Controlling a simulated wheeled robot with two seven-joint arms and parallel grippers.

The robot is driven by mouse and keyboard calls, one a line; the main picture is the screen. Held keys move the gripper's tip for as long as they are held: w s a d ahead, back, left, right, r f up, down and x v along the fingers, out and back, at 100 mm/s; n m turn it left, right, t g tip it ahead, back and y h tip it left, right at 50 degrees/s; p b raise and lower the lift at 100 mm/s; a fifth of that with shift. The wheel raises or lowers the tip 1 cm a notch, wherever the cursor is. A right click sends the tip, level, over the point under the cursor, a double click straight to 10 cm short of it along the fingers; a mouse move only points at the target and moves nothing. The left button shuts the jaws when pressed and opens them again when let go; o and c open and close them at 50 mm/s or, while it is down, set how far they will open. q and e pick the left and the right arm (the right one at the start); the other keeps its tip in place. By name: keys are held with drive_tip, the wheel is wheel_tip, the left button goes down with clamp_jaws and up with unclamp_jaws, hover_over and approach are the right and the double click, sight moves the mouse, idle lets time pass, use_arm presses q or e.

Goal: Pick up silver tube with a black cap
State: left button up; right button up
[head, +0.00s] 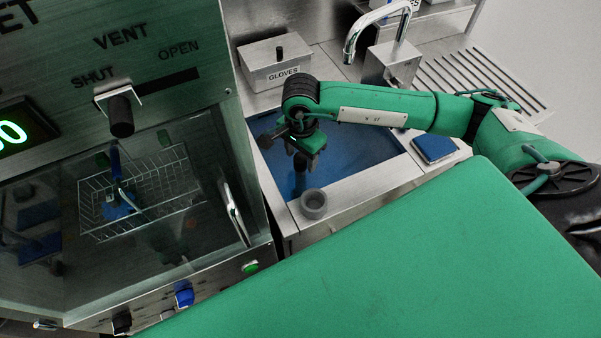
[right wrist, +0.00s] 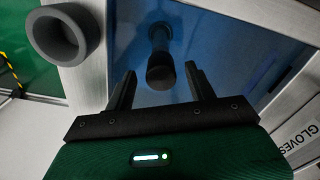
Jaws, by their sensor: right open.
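A slim upright piece with a black, rounded cap (right wrist: 160,72) stands in the blue-floored basin in the right wrist view. Its shaft looks dark, and I cannot make out a silver body. In the head view it shows as a dark upright shape (head: 300,180) just below my right gripper (head: 303,152). In the right wrist view, my right gripper (right wrist: 160,84) is open and empty, with one finger on each side of the cap in the picture. I cannot tell how far the cap lies below the fingertips. My left gripper is not in view.
A grey ring-shaped cup (head: 314,204) sits on the basin's front rim. A lidded GLOVES box (head: 275,65) and a tap (head: 385,40) stand behind the basin. The washer cabinet (head: 130,190) with a wire basket stands left. A blue pad (head: 434,148) lies right.

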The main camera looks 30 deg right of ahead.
wheel_tip(320, 180, down, 2)
drive_tip(key=shift+a+f, duration=0.1)
drive_tip(key=shift+f, duration=0.3)
clamp_jaws()
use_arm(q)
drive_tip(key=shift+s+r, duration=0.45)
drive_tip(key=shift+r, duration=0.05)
use_arm(e)
drive_tip(key=shift+r, duration=0.1)
